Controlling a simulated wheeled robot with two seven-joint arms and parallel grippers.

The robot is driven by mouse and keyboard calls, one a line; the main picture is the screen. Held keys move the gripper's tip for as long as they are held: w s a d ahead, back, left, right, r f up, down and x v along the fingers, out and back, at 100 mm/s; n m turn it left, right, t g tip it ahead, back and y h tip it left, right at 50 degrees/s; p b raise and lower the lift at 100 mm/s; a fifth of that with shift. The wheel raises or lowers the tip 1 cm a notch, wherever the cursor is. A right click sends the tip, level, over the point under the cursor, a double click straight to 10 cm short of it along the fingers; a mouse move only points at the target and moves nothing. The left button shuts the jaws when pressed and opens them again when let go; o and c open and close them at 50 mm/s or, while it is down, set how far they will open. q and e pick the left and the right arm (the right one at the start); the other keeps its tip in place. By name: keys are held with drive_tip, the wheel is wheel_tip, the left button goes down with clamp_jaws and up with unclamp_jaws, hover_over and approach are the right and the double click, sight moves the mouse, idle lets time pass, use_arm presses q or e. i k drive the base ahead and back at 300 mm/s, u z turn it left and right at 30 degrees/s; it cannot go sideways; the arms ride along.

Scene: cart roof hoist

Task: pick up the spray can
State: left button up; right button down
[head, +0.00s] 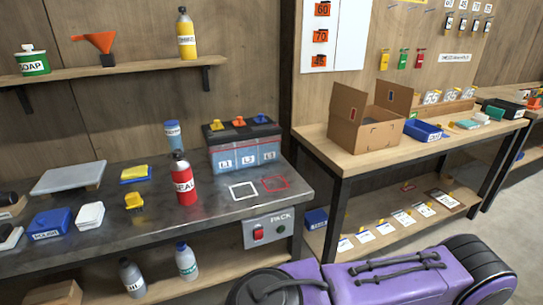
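A red can (185,183) with a dark cap and white lettering, which looks like "SEAL", stands upright on the dark metal bench top. It is the thing that looks most like the spray can, though its nozzle is too small to make out. It stands left of the battery box and just in front of a small blue-and-white container (173,135). Nothing is touching or holding it. Neither of my grippers shows in the head view.
A battery box (241,155) with coloured caps stands behind white and red outlined squares. A yellow clip (134,201), blue bin (50,223) and grey slab (68,177) lie left. An open carton (366,129) stands on the right-hand wooden bench. Bench space before the can is clear.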

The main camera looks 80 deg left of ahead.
sight(182, 178)
drive_tip(key=k, duration=1.9)
drive_tip(key=u, duration=0.75)
